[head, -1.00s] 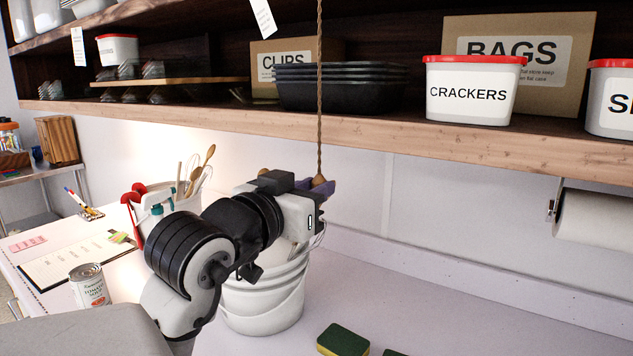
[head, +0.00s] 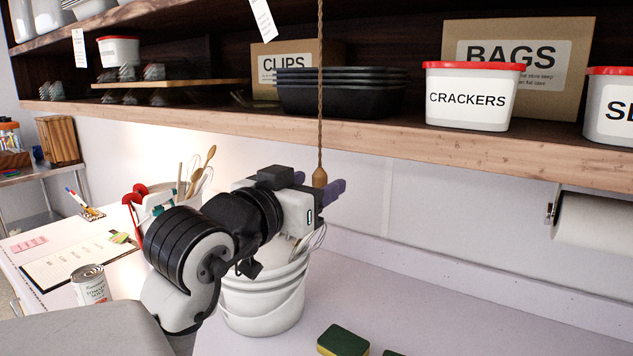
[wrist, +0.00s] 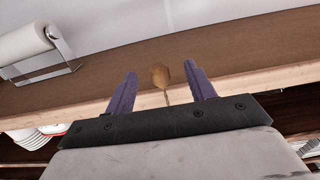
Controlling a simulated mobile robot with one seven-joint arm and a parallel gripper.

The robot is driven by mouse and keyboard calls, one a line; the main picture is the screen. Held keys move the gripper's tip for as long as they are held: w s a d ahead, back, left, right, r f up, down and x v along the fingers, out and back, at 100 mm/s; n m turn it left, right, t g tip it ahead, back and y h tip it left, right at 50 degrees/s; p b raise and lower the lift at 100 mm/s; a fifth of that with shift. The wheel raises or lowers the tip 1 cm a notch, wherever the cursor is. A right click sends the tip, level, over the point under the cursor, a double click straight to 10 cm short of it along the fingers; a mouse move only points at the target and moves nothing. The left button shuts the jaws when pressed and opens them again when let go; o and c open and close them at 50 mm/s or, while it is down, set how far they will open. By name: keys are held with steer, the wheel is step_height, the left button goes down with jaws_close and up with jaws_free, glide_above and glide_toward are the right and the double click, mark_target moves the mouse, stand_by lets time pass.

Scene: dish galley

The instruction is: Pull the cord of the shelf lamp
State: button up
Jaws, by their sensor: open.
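The lamp's twisted brown cord (head: 320,95) hangs in front of the shelf and ends in a wooden knob (head: 319,178) below the shelf edge. My gripper (head: 322,186) is at the knob's height, above the white bucket, with its purple fingers open. In the wrist view the knob (wrist: 160,76) sits between the two spread fingers, with a visible gap on each side. Nothing is held. The lamp itself is not in view; a warm glow lies on the wall under the shelf at left.
A white bucket (head: 262,300) with utensils stands below my gripper. The wooden shelf edge (head: 440,146) runs just above, holding black trays (head: 340,92) and a crackers tub (head: 470,97). A paper roll (head: 598,225) hangs at right. The counter at right is mostly clear, with sponges (head: 343,340) in front.

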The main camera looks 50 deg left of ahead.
stand_by(0.4)
steer(key=v, duration=0.8)
stand_by(0.9)
